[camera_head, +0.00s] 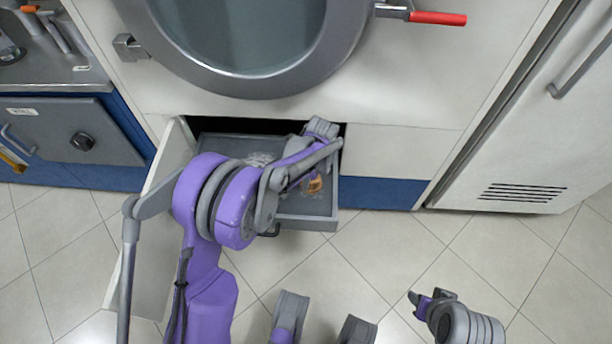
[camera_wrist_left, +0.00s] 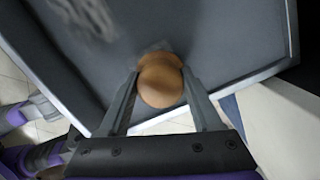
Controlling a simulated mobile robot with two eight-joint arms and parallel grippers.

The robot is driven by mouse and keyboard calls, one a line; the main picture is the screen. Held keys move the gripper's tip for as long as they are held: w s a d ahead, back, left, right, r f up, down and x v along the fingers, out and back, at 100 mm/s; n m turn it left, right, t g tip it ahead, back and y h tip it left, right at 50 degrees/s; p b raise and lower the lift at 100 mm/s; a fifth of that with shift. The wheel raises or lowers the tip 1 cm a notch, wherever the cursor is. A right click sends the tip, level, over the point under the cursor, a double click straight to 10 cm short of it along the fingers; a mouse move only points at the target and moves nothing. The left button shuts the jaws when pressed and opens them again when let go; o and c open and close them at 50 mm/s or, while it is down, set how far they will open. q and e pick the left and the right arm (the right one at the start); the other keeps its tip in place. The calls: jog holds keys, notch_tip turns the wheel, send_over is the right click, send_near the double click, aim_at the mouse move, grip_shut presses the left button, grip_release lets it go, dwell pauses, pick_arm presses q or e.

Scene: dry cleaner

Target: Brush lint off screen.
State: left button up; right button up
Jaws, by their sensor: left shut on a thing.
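The grey screen (camera_head: 295,222) lies in a pulled-out, shallow drawer-like frame low in the white machine. It also shows in the left wrist view (camera_wrist_left: 225,35). A pale, fuzzy lint patch (camera_wrist_left: 92,14) lies on it, visible in the head view (camera_head: 258,159) beside my arm. My left gripper (camera_wrist_left: 160,82) is shut on the brush's round, orange-brown handle (camera_wrist_left: 161,86), over the screen's right part; the brush (camera_head: 314,185) is partly hidden by my arm in the head view. Bristle contact cannot be told. My right gripper (camera_head: 432,298) hangs over the floor, its jaw state unclear.
An open white door panel (camera_head: 150,240) stands left of the frame, close to my left arm. A round machine door (camera_head: 255,85) is above. A red-handled lever (camera_head: 438,18) sticks out at upper right. Tiled floor (camera_head: 395,245) is clear at right.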

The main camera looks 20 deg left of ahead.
aim_at(317, 190)
pick_arm(q)
jog(key=shift+w+d+f, duration=0.1)
jog(key=shift+w+d, duration=0.1)
jog(key=shift+d, duration=0.45)
jog(key=shift+w+d, duration=0.15)
jog(key=shift+d, duration=0.45)
jog(key=shift+s+d, duration=0.2)
jog(key=shift+s, duration=0.5)
jog(key=shift+s+d, duration=0.15)
jog(key=shift+s, duration=0.5)
jog(key=shift+s+a, duration=0.3)
jog(key=shift+a, duration=0.65)
jog(key=shift+s+a, duration=0.25)
jog(key=shift+a, duration=0.7)
